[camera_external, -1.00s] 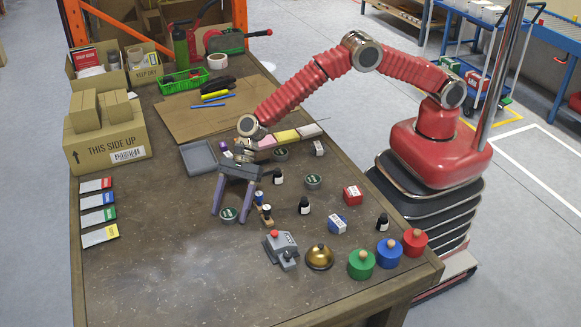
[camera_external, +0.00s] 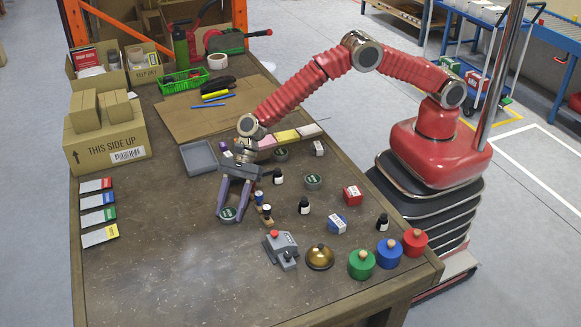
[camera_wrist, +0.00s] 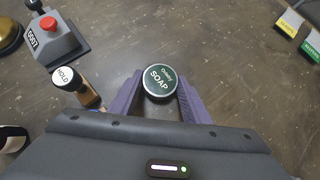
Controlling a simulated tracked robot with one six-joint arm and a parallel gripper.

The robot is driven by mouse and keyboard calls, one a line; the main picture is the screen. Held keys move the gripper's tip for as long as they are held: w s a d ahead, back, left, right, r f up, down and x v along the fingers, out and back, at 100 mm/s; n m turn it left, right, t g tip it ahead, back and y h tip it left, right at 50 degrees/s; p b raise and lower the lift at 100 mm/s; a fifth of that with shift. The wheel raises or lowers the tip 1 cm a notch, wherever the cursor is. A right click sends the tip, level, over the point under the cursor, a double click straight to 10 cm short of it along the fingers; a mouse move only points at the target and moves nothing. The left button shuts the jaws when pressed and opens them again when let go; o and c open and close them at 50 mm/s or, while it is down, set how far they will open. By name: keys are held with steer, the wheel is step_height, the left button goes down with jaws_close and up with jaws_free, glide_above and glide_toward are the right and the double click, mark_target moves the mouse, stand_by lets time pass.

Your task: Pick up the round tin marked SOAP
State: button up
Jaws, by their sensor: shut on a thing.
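The round tin marked SOAP (camera_wrist: 158,80) has a dark green lid with white letters and a pale rim. It stands upright on the table and also shows in the external view (camera_external: 228,214). My gripper (camera_wrist: 157,92) points down at it, with one purple finger on each side of the tin. The fingers are shut on the tin, low at the table top; in the external view my gripper (camera_external: 233,211) stands over it. Two other round dark tins, one at the middle (camera_external: 313,182) and one farther back (camera_external: 281,154), have lettering too small to read.
A stamp marked HOLD (camera_wrist: 67,77) stands close left of my gripper in the wrist view. A grey device with a red button (camera_external: 281,249) and a brass bell (camera_external: 319,257) are nearby. Small dark bottles (camera_external: 304,205) stand to the right. The table's left front is clear.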

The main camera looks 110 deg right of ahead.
mark_target(230, 209)
steer(key=shift+c, duration=0.7)
step_height(230, 209, up, 10)
steer(key=shift+d, duration=0.1)
stand_by(0.7)
